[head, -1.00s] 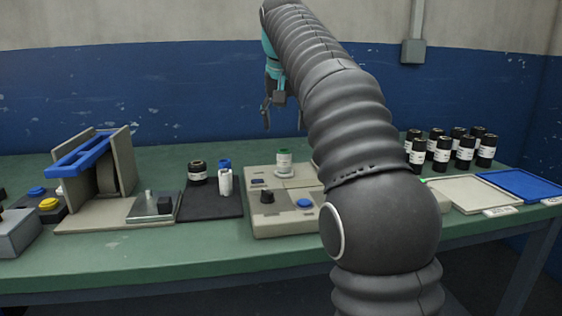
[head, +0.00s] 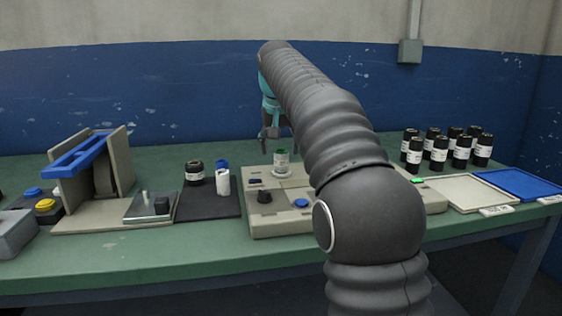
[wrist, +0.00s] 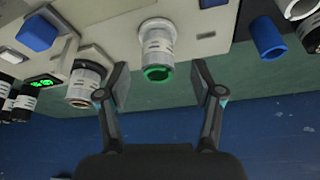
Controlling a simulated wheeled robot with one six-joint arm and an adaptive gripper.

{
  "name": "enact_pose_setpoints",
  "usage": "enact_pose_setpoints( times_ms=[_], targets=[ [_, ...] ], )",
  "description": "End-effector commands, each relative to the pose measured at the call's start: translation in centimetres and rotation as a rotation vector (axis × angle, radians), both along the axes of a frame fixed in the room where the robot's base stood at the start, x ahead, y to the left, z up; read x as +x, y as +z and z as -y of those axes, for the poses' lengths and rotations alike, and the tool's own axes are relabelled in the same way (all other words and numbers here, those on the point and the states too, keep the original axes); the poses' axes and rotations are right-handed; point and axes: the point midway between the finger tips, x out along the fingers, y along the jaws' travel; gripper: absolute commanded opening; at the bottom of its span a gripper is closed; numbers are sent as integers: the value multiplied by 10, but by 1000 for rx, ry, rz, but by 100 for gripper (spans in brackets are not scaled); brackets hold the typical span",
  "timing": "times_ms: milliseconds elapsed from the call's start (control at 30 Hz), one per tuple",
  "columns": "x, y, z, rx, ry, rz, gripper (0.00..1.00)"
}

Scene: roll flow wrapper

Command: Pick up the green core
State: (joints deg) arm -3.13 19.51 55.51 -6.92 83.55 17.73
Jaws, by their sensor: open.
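The green core (head: 281,152) shows as a green rim at the top of a white labelled roll standing on the beige machine (head: 262,222). In the wrist view, the green core (wrist: 158,73) is a green ring at the roll's lower end in the picture. My gripper (head: 272,138) is open just above and slightly left of the core in the head view. In the wrist view, my gripper (wrist: 160,84) has one finger on each side of the green ring, with nothing between the pads touching them. How far below the fingertips the core lies is hard to tell.
A black mat (head: 208,207) left of the machine holds a black roll (head: 194,172), a white roll (head: 223,183) and a blue core (head: 221,163). Several black rolls (head: 439,154) stand at right, behind a cream tray (head: 460,194) and a blue tray (head: 522,184).

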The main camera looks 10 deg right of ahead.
Motion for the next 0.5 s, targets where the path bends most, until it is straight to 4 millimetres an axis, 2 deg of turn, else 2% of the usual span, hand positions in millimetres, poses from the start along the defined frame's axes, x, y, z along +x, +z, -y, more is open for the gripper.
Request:
enact_pose_setpoints(
  times_ms=[300,500],
  targets=[
    [18,-35,8,1,0,-2,66],
    [22,-45,9,0,0,0,66]
  ],
)
